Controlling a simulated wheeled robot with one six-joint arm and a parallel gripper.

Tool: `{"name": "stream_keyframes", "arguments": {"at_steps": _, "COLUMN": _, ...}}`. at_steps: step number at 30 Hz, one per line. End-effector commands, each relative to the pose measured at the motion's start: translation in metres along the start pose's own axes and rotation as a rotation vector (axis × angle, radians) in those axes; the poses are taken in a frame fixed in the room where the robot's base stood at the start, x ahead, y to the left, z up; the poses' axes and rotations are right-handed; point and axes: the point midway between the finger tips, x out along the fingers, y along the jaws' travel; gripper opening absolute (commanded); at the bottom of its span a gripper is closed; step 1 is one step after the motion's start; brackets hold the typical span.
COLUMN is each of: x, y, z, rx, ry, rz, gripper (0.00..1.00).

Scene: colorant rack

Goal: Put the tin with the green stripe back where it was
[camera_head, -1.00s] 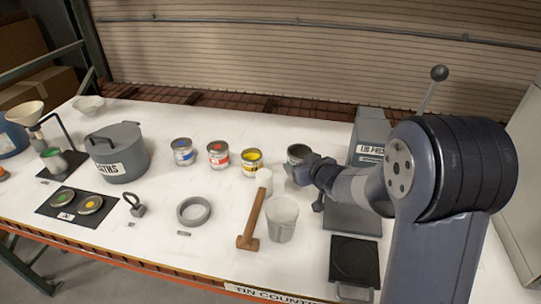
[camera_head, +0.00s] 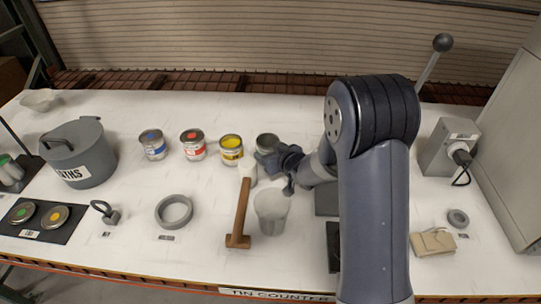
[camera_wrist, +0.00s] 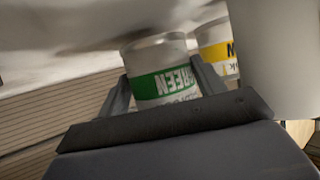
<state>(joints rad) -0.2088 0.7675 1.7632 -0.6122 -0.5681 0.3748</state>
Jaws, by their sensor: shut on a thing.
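The tin with the green stripe (camera_wrist: 160,82) is between my gripper's fingers in the wrist view, its GREEN label upside down in that picture. My gripper (camera_head: 270,157) is shut on it. In the head view the tin (camera_head: 267,141) shows as a grey top just right of the yellow tin (camera_head: 231,150), its lower part hidden by my gripper. The yellow tin also shows beside it in the wrist view (camera_wrist: 218,45). I cannot tell whether the held tin touches the counter. The red tin (camera_head: 193,146) and blue tin (camera_head: 153,146) stand farther left in the row.
A mallet (camera_head: 240,215) and a translucent cup (camera_head: 271,212) stand in front of my gripper. A grey ring (camera_head: 174,212) lies front left, a grey pot (camera_head: 78,155) farther left. My arm hides much of the press. A grey box (camera_head: 440,148) stands right.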

Motion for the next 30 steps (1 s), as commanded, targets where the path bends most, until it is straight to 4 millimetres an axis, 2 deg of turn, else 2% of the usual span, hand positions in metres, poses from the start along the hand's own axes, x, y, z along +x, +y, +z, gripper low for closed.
{"name": "stream_keyframes", "arguments": {"at_steps": 3, "x": 0.0044, "y": 0.0001, "z": 0.0090, "rx": 0.000, "ry": 0.000, "rz": 0.000, "gripper": 0.25}}
{"name": "stream_keyframes", "arguments": {"at_steps": 14, "x": 0.0062, "y": 0.0001, "z": 0.0125, "rx": -0.001, "ry": 0.002, "rz": 0.001, "gripper": 0.25}}
{"name": "stream_keyframes", "arguments": {"at_steps": 15, "x": 0.0063, "y": 0.0001, "z": 0.0127, "rx": -0.001, "ry": 0.001, "rz": 0.001, "gripper": 0.66}}
{"name": "stream_keyframes", "arguments": {"at_steps": 23, "x": 0.0057, "y": 0.0001, "z": 0.0116, "rx": -0.001, "ry": 0.001, "rz": 0.001, "gripper": 0.87}}
{"name": "stream_keyframes", "arguments": {"at_steps": 30, "x": 0.0054, "y": 0.0001, "z": 0.0110, "rx": -0.001, "ry": 0.001, "rz": 0.001, "gripper": 0.87}}
